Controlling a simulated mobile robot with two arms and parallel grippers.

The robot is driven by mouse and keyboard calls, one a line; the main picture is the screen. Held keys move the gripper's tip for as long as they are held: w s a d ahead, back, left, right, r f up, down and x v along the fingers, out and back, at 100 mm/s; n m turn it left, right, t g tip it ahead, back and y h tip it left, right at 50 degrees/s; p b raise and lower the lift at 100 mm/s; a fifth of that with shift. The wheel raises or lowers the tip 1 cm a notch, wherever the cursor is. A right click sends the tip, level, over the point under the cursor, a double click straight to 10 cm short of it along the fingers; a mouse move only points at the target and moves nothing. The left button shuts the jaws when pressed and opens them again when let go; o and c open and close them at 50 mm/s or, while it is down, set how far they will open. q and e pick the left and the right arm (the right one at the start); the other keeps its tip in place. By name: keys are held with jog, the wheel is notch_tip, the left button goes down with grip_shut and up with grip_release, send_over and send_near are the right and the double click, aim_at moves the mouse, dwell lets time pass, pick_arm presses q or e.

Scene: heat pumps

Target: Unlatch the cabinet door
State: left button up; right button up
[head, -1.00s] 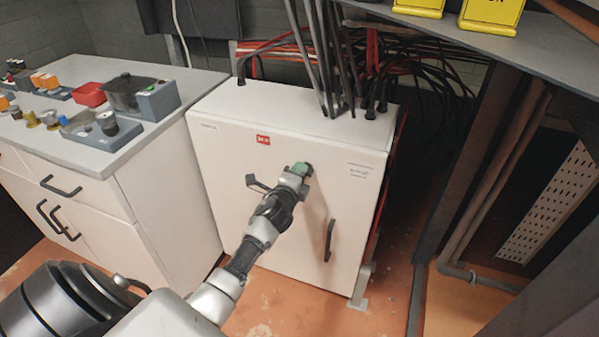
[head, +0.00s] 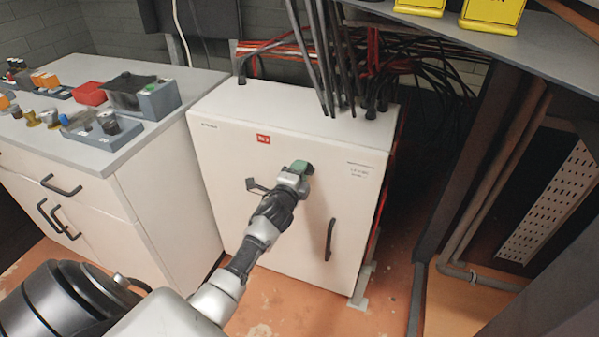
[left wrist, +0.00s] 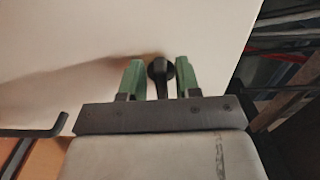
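The pale cabinet door (head: 220,165) is closed, with a black vertical handle (head: 330,240) on its right part. My left gripper (head: 303,168) is at the upper middle of the door and covers what is behind it. In the left wrist view, its two green fingers (left wrist: 159,75) stand apart, one on each side of a black latch (left wrist: 161,70). A slim gap seems to show beside the latch's stem; contact with the fingers cannot be told. A bent black piece (head: 257,185) shows just left of the gripper. My right gripper is not in view.
A white drawer unit (head: 130,205) with control boxes on top stands left of the cabinet. Black cables (head: 330,60) rise from the cabinet top. A dark metal frame post (head: 455,185) stands at the right. Orange floor (head: 300,310) is free in front.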

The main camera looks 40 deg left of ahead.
pick_arm(q)
jog(key=shift+o, duration=0.3)
jog(key=shift+s, duration=0.1)
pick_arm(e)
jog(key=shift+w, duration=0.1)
pick_arm(q)
jog(key=v, duration=1)
jog(key=shift+s+p, duration=0.3)
jog(key=shift+s, duration=0.05)
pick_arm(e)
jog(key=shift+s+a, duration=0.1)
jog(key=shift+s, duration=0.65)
pick_arm(q)
jog(key=shift+f, duration=0.1)
